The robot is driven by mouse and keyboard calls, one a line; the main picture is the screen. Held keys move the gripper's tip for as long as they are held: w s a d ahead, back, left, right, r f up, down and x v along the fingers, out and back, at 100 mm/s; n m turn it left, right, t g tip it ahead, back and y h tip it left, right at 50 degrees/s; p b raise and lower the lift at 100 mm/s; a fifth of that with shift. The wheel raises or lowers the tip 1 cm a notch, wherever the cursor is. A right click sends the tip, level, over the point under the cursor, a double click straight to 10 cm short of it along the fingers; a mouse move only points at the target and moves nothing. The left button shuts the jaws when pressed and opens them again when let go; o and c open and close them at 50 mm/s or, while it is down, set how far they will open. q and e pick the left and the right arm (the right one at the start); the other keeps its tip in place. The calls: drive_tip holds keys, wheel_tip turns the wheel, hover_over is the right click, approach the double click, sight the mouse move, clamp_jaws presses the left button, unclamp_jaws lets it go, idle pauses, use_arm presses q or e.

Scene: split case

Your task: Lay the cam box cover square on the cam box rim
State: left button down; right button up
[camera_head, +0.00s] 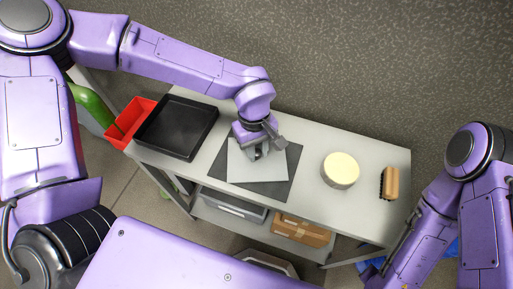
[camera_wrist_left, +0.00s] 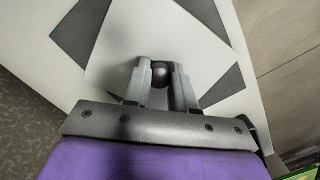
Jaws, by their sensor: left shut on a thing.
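The cam box cover (camera_head: 243,172) is a flat light grey square plate with a dark round knob. It is over a dark grey mat (camera_head: 272,190) on the bench and looks turned relative to the mat's edges. My left gripper (camera_head: 260,152) is above the cover, shut on the knob (camera_wrist_left: 161,72); the cover (camera_wrist_left: 165,30) shows beyond the fingers in the left wrist view. I cannot make out the cam box or its rim; whatever is under the cover is hidden. I cannot tell the cover's height above the mat. My right gripper is out of view.
A black tray (camera_head: 178,129) and a red bin (camera_head: 130,120) are at the bench's left. A round tin with a cream top (camera_head: 340,170) and a wooden brush (camera_head: 391,182) are at the right. A cardboard box (camera_head: 300,230) is on the lower shelf. Bare bench (camera_head: 310,185) lies between mat and tin.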

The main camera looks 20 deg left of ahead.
use_arm(q)
drive_tip(key=c, duration=0.9)
unclamp_jaws()
drive_tip(key=shift+f, duration=0.1)
drive_tip(key=shift+c, duration=0.2)
